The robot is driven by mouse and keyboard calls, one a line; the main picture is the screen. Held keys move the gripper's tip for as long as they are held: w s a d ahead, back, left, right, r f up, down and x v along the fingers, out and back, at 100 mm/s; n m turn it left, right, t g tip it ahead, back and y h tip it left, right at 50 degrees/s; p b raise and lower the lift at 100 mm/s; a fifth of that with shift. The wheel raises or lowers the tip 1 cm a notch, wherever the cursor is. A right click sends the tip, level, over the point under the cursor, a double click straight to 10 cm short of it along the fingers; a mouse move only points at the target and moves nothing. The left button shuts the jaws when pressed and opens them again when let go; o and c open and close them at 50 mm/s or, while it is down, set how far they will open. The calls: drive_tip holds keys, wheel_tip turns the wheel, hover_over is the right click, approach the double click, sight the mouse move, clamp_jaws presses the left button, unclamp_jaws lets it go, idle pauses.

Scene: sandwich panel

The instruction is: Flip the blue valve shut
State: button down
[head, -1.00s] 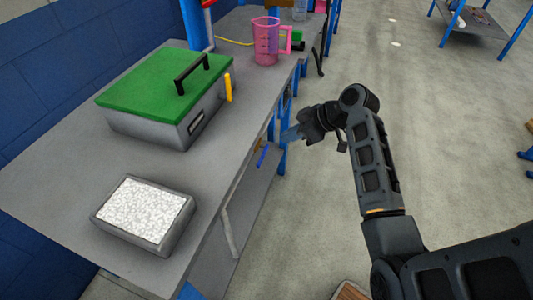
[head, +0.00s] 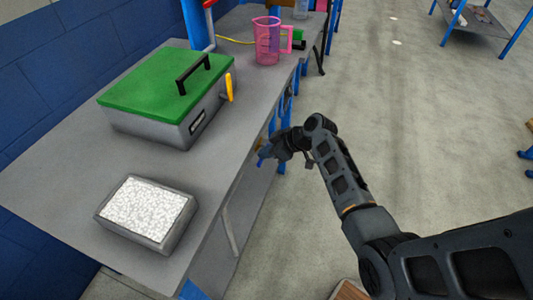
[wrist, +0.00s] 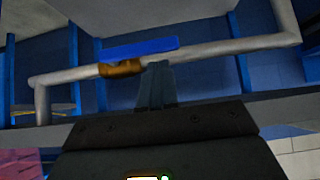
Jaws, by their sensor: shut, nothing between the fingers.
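The blue valve (wrist: 140,48) shows in the wrist view as a flat blue lever. It lies nearly in line with a grey pipe (wrist: 215,52), above a brass valve body (wrist: 120,68). My gripper (wrist: 157,68) is shut and empty, with its fingertips just below the lever in that view. I cannot tell whether they touch it. In the head view my gripper (head: 264,156) is at the front edge of the bench, and a small part of the blue lever (head: 260,163) shows at its tip. The rest of the valve is hidden there.
The grey bench (head: 60,190) carries a box with a green lid (head: 150,85), a tray of white granules (head: 148,208) and a pink jug (head: 267,42). Blue bench legs stand close to my gripper. The floor (head: 430,130) to the right is open.

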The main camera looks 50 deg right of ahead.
drive_tip(key=shift+f, duration=0.45)
drive_tip(key=shift+f, duration=0.15)
wheel_tip(320, 180, down, 10)
drive_tip(key=w+d+n+t+h+b, duration=0.1)
drive_tip(key=n+t+h+b, duration=0.6)
drive_tip(key=b, duration=1.9)
drive_tip(key=d+n+h, duration=0.1)
drive_tip(key=h, duration=0.2)
drive_tip(key=shift+d, duration=0.5)
drive_tip(key=shift+a, duration=0.1)
